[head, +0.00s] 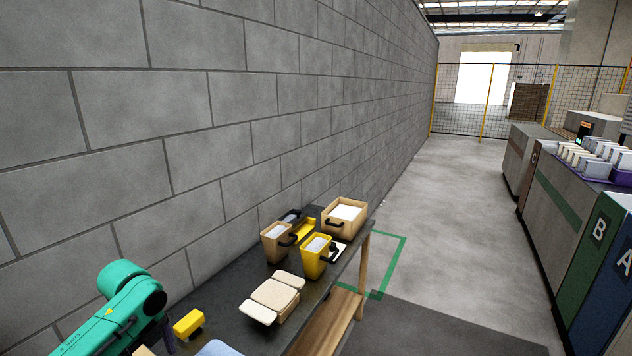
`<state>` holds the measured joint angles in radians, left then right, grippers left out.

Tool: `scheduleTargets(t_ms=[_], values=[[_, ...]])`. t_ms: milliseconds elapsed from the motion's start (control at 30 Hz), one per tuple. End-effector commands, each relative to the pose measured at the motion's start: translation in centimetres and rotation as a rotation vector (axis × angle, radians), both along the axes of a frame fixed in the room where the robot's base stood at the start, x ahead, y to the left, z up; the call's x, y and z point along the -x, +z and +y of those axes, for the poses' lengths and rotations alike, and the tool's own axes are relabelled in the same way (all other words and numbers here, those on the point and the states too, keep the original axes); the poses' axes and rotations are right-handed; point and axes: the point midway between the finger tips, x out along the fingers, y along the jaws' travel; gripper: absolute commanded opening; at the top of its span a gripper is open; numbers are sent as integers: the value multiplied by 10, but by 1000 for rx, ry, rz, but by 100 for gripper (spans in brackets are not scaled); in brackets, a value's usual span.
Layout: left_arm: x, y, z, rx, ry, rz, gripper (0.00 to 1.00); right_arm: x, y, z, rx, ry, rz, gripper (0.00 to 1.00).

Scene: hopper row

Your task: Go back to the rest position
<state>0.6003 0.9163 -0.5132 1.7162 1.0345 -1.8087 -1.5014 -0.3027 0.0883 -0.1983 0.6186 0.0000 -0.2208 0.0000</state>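My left arm (122,306), green, comes in at the lower left in the head view, beside the near end of a dark table (225,305). Its gripper cannot be made out; the part below the round joint runs down out of the picture. My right arm and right gripper are not in view.
On the table stand a yellow block (188,323), an open tan box with flaps (275,294), a yellow bin (316,257), a tan bin (276,242) and a tan crate (344,216). A block wall (240,100) runs along the left. Machines (570,200) stand right; the grey aisle floor (440,230) between is clear.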

Motion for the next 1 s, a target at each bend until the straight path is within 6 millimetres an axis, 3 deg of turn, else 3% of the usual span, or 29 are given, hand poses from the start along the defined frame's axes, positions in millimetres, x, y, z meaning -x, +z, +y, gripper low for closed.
scheduleTargets(t_ms=[267, 400, 500, 733, 1000], values=[[27, -61, -82, 61, 253, -57, 86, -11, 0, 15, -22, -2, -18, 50], [53, -83, -124, 141, 500, -99, 86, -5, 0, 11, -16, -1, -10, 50], [75, -91, -144, 205, 721, -122, 86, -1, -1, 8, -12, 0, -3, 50], [120, -93, -149, 297, 1225, -157, 86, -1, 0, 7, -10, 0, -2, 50], [172, -84, -118, 315, 1759, -214, 86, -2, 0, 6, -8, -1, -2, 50]])
